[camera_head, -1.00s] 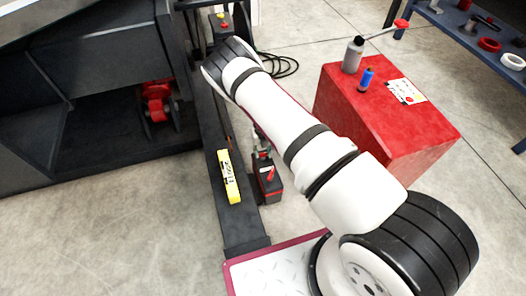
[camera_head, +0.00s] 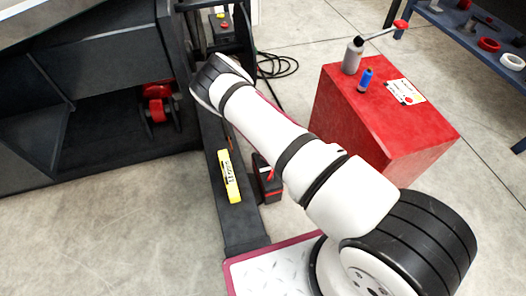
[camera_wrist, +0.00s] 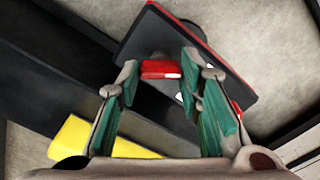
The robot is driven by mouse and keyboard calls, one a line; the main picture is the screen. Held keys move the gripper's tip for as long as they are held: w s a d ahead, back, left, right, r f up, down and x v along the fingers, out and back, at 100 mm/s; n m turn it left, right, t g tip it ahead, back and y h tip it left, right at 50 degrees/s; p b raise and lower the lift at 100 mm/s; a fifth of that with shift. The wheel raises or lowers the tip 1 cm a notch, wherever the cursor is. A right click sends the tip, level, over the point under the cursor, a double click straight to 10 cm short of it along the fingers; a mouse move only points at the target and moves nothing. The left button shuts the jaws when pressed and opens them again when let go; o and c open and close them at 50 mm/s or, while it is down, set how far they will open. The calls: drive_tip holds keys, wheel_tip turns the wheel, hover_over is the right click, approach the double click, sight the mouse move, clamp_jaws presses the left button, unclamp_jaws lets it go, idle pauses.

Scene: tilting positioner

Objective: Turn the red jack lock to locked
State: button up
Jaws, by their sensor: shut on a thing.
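The red lock lever (camera_wrist: 160,69) shows in the wrist view as a short red block between my fingertips. My gripper (camera_wrist: 160,64) is shut on it, with green pads on the inner sides of the fingers. The lever sits on a black, red-edged jack body (camera_wrist: 155,32). In the head view the jack (camera_head: 271,189) stands on the floor beside the dark frame beam, partly covered by my arm. My gripper is hidden behind my arm there. The lever's lock marking cannot be read.
A yellow label block (camera_head: 229,176) lies on the dark beam (camera_head: 240,226) left of the jack. A red cabinet (camera_head: 390,120) carrying bottles stands to the right. A black cable (camera_head: 280,65) lies behind. Open concrete floor lies in front of the cabinet.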

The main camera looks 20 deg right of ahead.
drive_tip(key=m, duration=0.3)
drive_tip(key=shift+m, duration=2.2)
drive_tip(key=o, duration=1.2)
drive_tip(key=shift+c, duration=0.2)
wheel_tip(320, 180, up, 12)
